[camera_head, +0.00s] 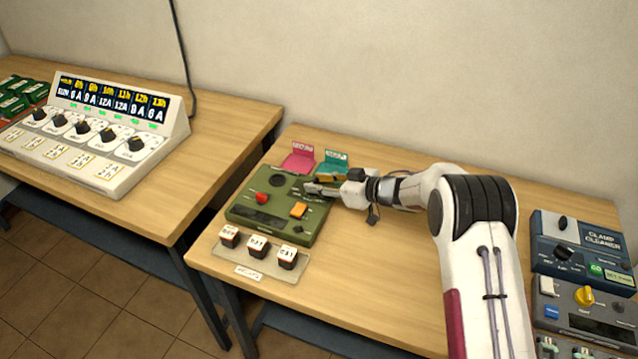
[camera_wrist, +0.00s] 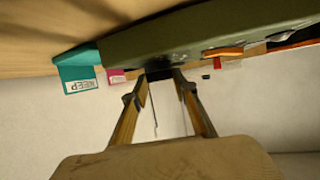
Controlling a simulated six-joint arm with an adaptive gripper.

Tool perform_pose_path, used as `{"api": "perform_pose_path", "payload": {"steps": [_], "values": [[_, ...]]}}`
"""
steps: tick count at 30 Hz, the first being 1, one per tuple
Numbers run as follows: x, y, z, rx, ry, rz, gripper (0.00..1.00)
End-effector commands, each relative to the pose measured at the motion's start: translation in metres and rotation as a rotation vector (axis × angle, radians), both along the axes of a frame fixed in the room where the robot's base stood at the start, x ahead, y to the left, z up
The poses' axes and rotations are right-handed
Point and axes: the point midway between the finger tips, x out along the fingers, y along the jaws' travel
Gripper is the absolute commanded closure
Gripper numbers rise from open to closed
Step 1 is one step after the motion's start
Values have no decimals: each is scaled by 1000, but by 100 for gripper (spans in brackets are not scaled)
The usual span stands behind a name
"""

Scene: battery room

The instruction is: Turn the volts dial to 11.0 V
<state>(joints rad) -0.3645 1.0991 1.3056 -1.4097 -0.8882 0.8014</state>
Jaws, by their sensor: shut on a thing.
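A green control unit (camera_head: 244,208) stands on the right-hand table. My gripper (camera_head: 308,187) reaches it from the right, low over its back right part. In the wrist view my gripper's two fingers (camera_wrist: 162,76) close on a small dark knob (camera_wrist: 158,73) on the green unit (camera_wrist: 200,32). The knob is mostly hidden by the fingers in the head view. Its pointer, scale and label cannot be read, so I cannot tell its setting. The unit also has a red knob (camera_head: 262,198), an orange button (camera_head: 299,209) and a dark display (camera_head: 262,217) with no readable value.
A pink card (camera_head: 298,160) and a teal card (camera_head: 334,162) stand behind the unit. A tray (camera_head: 240,263) with dark, white-topped blocks lies in front. A clamp cleaner box (camera_head: 582,240) stands at right. A white multi-dial panel (camera_head: 105,180) is on the left table.

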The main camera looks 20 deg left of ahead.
Motion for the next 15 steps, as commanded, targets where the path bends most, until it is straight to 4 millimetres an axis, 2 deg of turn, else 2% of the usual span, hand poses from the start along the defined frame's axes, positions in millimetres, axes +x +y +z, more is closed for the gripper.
{"api": "perform_pose_path", "payload": {"steps": [15], "values": [[4,0,2,4,-3,152,94]]}}
